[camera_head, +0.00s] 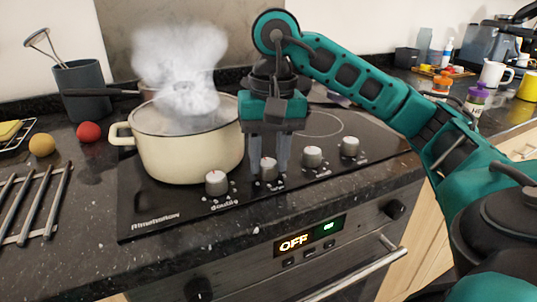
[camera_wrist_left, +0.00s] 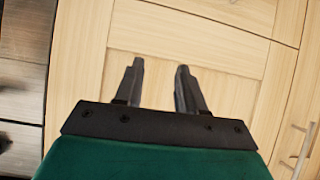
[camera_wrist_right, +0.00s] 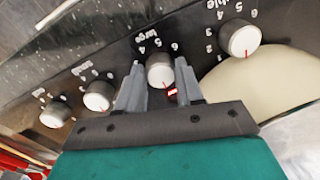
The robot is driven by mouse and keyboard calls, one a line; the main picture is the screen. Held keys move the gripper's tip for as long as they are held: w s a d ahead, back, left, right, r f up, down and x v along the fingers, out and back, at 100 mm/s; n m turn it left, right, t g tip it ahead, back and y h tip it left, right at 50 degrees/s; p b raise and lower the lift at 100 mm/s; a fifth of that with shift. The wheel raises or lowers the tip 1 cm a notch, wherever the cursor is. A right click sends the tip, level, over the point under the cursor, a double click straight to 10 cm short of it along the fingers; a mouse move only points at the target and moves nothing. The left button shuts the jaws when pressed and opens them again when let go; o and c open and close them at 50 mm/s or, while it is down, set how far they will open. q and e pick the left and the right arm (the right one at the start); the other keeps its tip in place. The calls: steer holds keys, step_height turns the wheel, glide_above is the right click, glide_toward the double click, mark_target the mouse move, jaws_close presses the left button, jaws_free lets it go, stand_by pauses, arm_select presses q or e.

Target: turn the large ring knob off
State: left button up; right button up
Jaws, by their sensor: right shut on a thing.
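The large ring knob (camera_wrist_right: 160,70) is a grey knob with a pale cap and the word "large" by it. In the right wrist view it sits between the fingers of my right gripper (camera_wrist_right: 158,88), which is shut on it. A small red mark shows at its lower edge, beside a small red-and-white patch. In the head view my right gripper (camera_head: 268,165) reaches down over this knob (camera_head: 268,168), second from the left, and its fingers partly hide it. My left gripper (camera_wrist_left: 153,85) is open and empty before a pale wooden cabinet door.
A steaming cream pot (camera_head: 185,150) stands left of my right gripper. Other knobs sit beside the held one: one at left (camera_head: 216,182), two at right (camera_head: 312,157). The oven display (camera_head: 310,235) reads OFF. A metal rack (camera_head: 35,205) lies at left.

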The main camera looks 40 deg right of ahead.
mark_target(272, 162)
arm_select(q)
steer(key=shift+d, duration=0.15)
arm_select(e)
steer(key=shift+n, duration=0.3)
steer(key=o, duration=1)
steer(key=shift+o, duration=0.2)
arm_select(q)
step_height(272, 162, up, 6)
steer(key=a+p, duration=0.1)
steer(key=p, duration=0.7)
steer(key=shift+s+a, duration=0.3)
steer(key=shift+s, duration=0.1)
arm_select(e)
step_height(272, 162, up, 13)
steer(key=shift+s+d, duration=0.15)
steer(key=shift+d, duration=0.15)
